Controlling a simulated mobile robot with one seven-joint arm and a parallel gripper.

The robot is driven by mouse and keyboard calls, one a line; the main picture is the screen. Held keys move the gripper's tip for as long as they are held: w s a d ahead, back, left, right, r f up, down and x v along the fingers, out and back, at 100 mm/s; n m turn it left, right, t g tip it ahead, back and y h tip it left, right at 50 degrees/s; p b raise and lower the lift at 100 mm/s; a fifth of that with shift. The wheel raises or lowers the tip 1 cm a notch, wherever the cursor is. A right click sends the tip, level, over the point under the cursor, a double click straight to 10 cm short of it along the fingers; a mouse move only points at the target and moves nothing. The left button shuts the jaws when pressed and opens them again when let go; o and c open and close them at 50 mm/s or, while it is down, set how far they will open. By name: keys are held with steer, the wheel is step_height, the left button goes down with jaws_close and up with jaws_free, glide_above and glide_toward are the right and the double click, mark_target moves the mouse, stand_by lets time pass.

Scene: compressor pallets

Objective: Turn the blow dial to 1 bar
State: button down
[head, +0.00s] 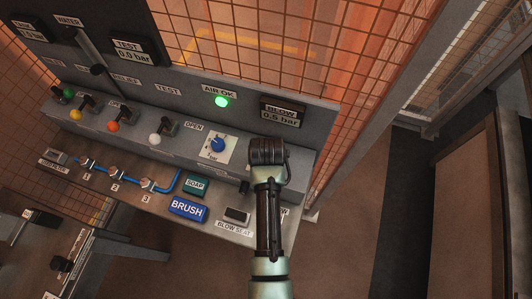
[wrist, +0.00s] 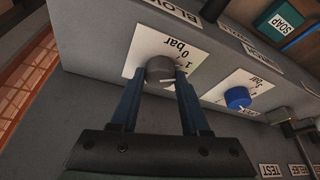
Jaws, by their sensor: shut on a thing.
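The blow dial (wrist: 160,68) is a grey round knob on a white plate (wrist: 140,48) marked 0, 1 and bar in the wrist view. My gripper (wrist: 155,80) has its two blue fingers shut on the knob, one on each side. In the head view my gripper (head: 266,150) is at the right end of the panel and hides the dial. The BLOW display (head: 283,115) just behind it reads 0.5 bar. I cannot clearly read where the knob's mark points.
A blue dial (head: 217,145) on a similar plate sits left of my gripper. A green AIR OK lamp (head: 222,101) is lit. Several levers with coloured knobs stand farther left. SOAP (head: 196,186) and BRUSH (head: 188,209) blocks lie in front. Mesh fencing (head: 380,60) rises behind.

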steer(key=shift+m, duration=0.4)
steer(key=shift+c, duration=1.9)
jaws_free()
steer(key=b+v, duration=0.1)
steer(key=v, duration=1.2)
steer(key=shift+a, duration=0.15)
